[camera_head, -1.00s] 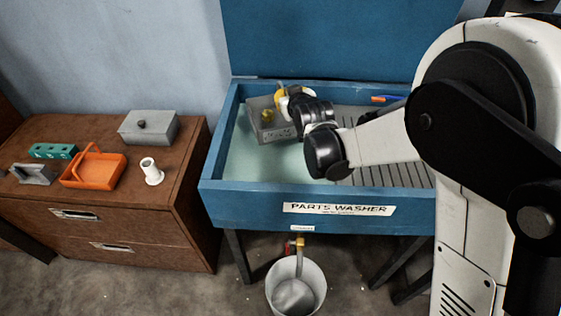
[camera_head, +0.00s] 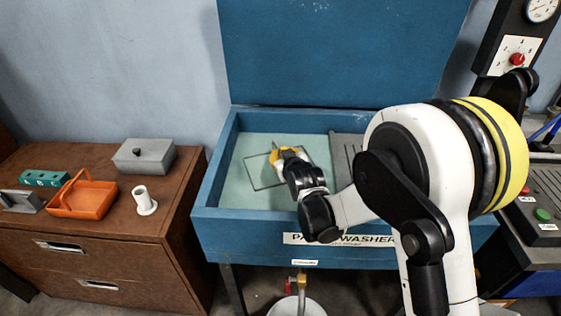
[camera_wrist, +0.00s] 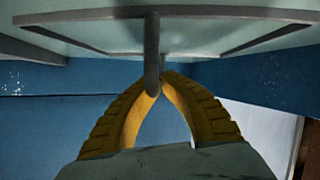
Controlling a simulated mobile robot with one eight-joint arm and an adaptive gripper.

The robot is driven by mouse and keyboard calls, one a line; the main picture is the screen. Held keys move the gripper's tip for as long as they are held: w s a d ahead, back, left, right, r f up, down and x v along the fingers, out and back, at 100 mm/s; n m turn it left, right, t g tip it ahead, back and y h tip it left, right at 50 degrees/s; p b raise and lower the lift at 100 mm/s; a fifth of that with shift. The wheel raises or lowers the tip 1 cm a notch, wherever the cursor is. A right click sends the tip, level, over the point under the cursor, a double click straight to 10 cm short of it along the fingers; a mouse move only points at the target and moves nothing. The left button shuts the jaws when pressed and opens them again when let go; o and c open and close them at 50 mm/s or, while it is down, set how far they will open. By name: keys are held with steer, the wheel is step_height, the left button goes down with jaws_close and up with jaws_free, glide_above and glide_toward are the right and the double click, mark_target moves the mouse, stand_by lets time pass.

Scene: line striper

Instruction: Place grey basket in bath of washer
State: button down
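The grey basket (camera_head: 248,174) is down in the bath at the left of the blue parts washer (camera_head: 208,192); only its thin rectangular rim shows at the pale green surface, and its walls are hidden. In the wrist view the rim lies flat across the top, and the basket's dark handle bar (camera_wrist: 152,45) comes to my yellow fingertips. My gripper (camera_head: 275,153) is over the rim, its fingers (camera_wrist: 158,82) closed together at the bar. The bath (camera_head: 238,150) is clear around the basket.
A ribbed grey drainboard (camera_head: 345,147) fills the washer's right side, partly behind my arm. The raised blue lid (camera_head: 340,50) stands behind. A brown cabinet (camera_head: 150,218) at left holds an orange carrier (camera_head: 85,200), a grey lidded box (camera_head: 150,157) and a white spool (camera_head: 146,203).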

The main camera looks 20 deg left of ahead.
steer(key=shift+f, duration=0.8)
steer(key=shift+r, duration=0.1)
steer(key=c, duration=1.6)
jaws_free()
